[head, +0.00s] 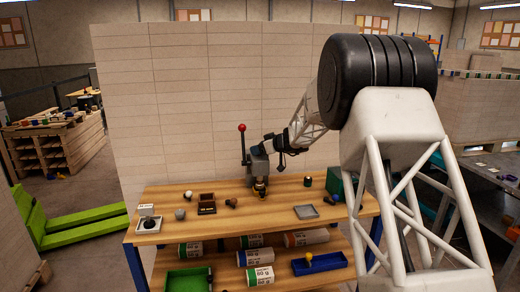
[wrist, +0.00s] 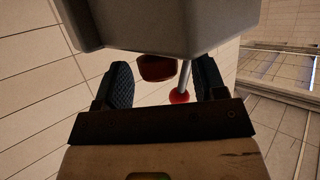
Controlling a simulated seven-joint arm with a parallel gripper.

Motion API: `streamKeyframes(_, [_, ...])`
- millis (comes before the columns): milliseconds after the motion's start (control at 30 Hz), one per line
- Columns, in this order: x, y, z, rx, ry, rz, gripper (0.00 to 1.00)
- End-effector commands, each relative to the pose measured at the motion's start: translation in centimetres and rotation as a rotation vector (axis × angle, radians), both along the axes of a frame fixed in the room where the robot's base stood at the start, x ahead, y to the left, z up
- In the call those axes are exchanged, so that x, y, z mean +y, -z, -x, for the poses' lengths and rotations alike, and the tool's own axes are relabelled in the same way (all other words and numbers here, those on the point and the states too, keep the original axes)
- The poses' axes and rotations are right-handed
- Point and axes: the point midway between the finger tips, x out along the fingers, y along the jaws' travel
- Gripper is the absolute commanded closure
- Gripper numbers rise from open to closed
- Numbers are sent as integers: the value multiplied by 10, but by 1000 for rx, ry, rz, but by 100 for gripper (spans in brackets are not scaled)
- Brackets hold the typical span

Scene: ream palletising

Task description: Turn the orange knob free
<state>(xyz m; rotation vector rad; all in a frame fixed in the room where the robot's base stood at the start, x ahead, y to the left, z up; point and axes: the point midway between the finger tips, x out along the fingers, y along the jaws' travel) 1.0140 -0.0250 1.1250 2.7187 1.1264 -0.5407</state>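A grey press-like device (head: 258,163) with a red-balled lever (head: 242,128) stands at the back of the wooden bench. My gripper (head: 274,152) is close against its upper right side. In the wrist view, my gripper (wrist: 163,82) is open, with two dark ridged fingers wide apart. A dark orange-brown rounded piece (wrist: 155,68), probably the orange knob, shows between the fingers, below the grey housing (wrist: 165,25). I see no finger touching it. The red ball (wrist: 180,97) shows near the right finger. The knob cannot be made out in the head view.
The bench (head: 165,198) holds a white box (head: 148,229), a brown box (head: 207,207), a grey tray (head: 305,212), a black cylinder (head: 307,182) and a green box (head: 336,185). A pale panelled wall stands behind.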

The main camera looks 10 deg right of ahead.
Motion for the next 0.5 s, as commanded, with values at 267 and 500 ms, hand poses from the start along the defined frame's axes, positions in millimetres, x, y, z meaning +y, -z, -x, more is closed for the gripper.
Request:
streamKeyframes(267, [0, 0, 0, 0, 0, 0, 79])
streamKeyframes(500, [0, 0, 0, 0, 5, 0, 84])
